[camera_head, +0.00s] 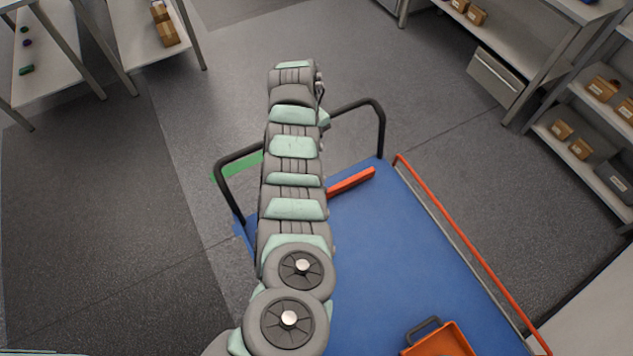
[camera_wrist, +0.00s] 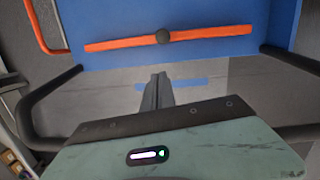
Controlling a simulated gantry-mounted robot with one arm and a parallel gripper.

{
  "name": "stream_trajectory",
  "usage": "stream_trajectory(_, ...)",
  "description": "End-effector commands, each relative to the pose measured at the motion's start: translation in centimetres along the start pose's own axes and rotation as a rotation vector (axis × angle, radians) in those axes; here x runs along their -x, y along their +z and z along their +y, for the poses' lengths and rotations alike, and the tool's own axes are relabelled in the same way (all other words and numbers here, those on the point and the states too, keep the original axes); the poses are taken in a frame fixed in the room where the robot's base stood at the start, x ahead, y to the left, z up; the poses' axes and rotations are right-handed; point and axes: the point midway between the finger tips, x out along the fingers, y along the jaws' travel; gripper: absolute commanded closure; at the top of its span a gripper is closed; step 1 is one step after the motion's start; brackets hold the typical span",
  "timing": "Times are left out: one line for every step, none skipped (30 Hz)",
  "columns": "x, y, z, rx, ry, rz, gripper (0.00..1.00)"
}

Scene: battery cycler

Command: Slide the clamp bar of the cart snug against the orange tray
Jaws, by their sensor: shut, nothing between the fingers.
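The orange-red clamp bar (camera_head: 352,181) lies across the blue cart deck (camera_head: 400,250) near its handle end. My arm hides its left part in the head view. The whole bar (camera_wrist: 210,33) shows in the wrist view, with a dark round knob (camera_wrist: 163,38) at its middle. The orange tray (camera_head: 440,343) is at the near end of the deck, cut off by the bottom edge, well apart from the bar. My gripper (camera_wrist: 157,78) is shut and empty, its fingertips apart from the bar and appearing over the floor beyond the deck edge. It is hidden in the head view.
A black cart handle (camera_head: 381,125) rises at the far end, on both sides of my arm. A red rail (camera_head: 470,247) runs along the deck's right side. The deck between bar and tray looks clear. Shelves with boxes (camera_head: 562,130) stand at the right.

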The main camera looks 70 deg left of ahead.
Motion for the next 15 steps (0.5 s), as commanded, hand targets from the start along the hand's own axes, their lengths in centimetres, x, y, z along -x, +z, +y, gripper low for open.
stream_trajectory(0.4,0.3,-0.7,0.024,-0.008,-0.036,1.0)
stream_trajectory(0.6,0.5,-1.0,0.034,-0.013,-0.052,1.0)
stream_trajectory(0.8,0.8,-1.4,0.043,-0.018,-0.069,1.0)
stream_trajectory(0.8,1.0,-1.6,0.047,-0.022,-0.079,1.0)
stream_trajectory(0.8,1.1,-1.7,0.05,-0.024,-0.085,1.0)
stream_trajectory(0.5,1.2,-1.8,0.051,-0.026,-0.088,1.0)
stream_trajectory(0.3,1.2,-1.8,0.051,-0.027,-0.089,1.0)
stream_trajectory(-0.1,1.2,-1.9,0.051,-0.028,-0.089,1.0)
stream_trajectory(-0.7,1.2,-1.9,0.052,-0.028,-0.088,1.0)
stream_trajectory(-1.2,1.2,-2.0,0.052,-0.028,-0.087,1.0)
stream_trajectory(-1.8,1.3,-2.0,0.052,-0.028,-0.088,1.0)
stream_trajectory(-2.6,1.4,-2.0,0.052,-0.029,-0.089,1.0)
stream_trajectory(-3.2,1.5,-2.0,0.051,-0.03,-0.09,1.0)
stream_trajectory(-3.7,1.6,-2.0,0.051,-0.03,-0.09,1.0)
stream_trajectory(-4.4,1.6,-2.1,0.052,-0.028,-0.088,1.0)
